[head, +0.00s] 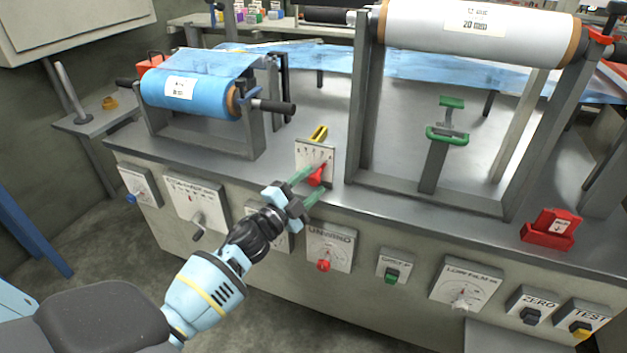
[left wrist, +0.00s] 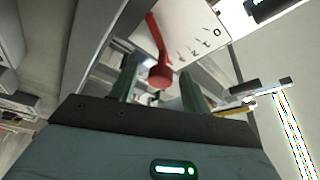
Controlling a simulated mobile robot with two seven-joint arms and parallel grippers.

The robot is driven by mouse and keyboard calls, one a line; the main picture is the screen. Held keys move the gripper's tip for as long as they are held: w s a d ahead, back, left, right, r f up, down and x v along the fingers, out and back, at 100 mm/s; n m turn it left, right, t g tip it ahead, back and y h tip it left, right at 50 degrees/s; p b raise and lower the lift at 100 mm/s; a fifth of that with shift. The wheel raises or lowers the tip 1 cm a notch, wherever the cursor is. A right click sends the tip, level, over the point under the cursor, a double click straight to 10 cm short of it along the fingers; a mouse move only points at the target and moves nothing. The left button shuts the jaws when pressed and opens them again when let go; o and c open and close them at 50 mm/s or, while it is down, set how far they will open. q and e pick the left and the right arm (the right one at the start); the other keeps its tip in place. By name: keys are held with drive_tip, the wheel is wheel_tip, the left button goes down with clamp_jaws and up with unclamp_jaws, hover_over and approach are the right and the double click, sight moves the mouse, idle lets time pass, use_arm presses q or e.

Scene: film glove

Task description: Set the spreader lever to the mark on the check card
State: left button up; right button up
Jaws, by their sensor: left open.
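The red spreader lever (head: 316,176) sits on a white scale plate (head: 314,152) at the front edge of the bench. My left gripper (head: 315,181) is open right in front of the lever. In the left wrist view, the red lever (left wrist: 155,40) shows between the green fingers of my left gripper (left wrist: 160,68), its round end low. I cannot tell whether they touch it. The plate (left wrist: 195,30) shows a 0 and tick marks there. A small white card, likely the check card (head: 559,227), is in a red holder at right; its mark is too small to read. My right gripper is out of view.
A blue film roll (head: 190,95) stands left of the lever and a large white roll (head: 480,30) in a tall frame at right. A yellow part (head: 319,133) is just behind the plate. Knobs and buttons, including a red knob (head: 323,265), line the front panel below.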

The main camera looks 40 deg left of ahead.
use_arm(q)
drive_tip(key=v, duration=0.6)
idle(0.3)
